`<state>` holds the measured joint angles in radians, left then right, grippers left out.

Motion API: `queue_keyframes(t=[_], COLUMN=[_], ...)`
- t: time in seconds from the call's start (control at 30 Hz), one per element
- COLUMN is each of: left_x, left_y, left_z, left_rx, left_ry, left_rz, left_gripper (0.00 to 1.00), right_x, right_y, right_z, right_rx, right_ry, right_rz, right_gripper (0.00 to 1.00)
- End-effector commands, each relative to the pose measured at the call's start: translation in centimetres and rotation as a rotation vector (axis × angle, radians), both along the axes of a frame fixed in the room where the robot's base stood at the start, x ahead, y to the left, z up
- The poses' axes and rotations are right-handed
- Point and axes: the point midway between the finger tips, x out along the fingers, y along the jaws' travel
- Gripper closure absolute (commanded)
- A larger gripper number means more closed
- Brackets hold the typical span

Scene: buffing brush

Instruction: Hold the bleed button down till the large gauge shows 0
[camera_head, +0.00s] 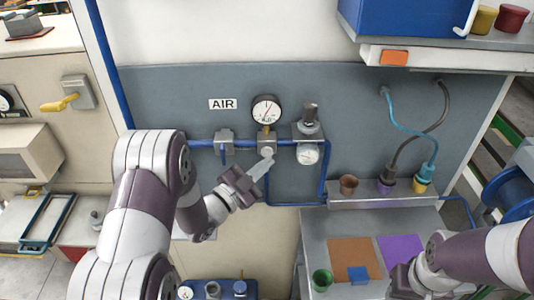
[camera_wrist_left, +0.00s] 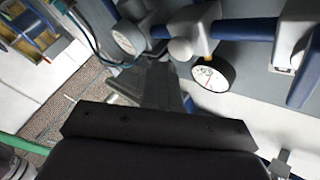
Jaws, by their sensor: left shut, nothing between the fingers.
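The large gauge (camera_head: 267,109) has a white face and dark rim and stands above the blue air pipe; its reddish needle slants, but the figures are too small to read. It also shows in the left wrist view (camera_wrist_left: 213,75). Below it, a pale round button (camera_head: 267,151) sits on the fitting's front. My left gripper (camera_head: 267,161) is shut and empty, its fingertips just below the button; I cannot tell whether they touch it. In the left wrist view the fingers (camera_wrist_left: 163,88) reach toward the pale fitting (camera_wrist_left: 183,47). My right gripper (camera_head: 402,282) is low at the right, its fingers unclear.
A smaller gauge (camera_head: 307,153) and regulator knob (camera_head: 310,112) stand right of the button. A grey valve block (camera_head: 224,140) is to its left. A ledge with cups (camera_head: 400,199) and a bench with brown (camera_head: 353,256) and purple mats (camera_head: 400,248) lie to the right.

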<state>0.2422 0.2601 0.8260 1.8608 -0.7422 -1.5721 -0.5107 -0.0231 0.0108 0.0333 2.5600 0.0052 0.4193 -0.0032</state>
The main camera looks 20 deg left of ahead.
Motion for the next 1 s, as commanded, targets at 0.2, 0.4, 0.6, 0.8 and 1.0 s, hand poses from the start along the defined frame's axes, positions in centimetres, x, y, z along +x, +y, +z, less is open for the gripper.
queue_keyframes(t=[0.2,0.4,0.6,0.8,1.0], left_x=[0.7,0.8,0.8,1.0,1.3], left_y=[0.2,0.2,0.2,0.3,0.4], left_z=[-0.2,0.0,0.0,0.0,0.0], left_rx=[0.000,0.000,0.000,0.001,0.001], left_ry=[0.000,0.000,0.000,-0.001,0.000], left_rz=[0.000,0.000,0.000,0.000,0.000], left_gripper=[1.00,1.00,1.00,1.00,1.00], right_x=[0.0,0.0,0.0,0.0,0.0], right_y=[0.0,0.0,0.0,0.0,0.0], right_z=[-0.7,-0.6,-0.6,-0.8,-0.9], right_rx=[0.000,0.000,0.000,0.000,0.000], right_ry=[0.000,0.000,0.000,0.000,0.000], right_rz=[0.000,0.000,0.000,0.000,0.000], right_gripper=[0.57,0.57,0.57,0.57,0.57])
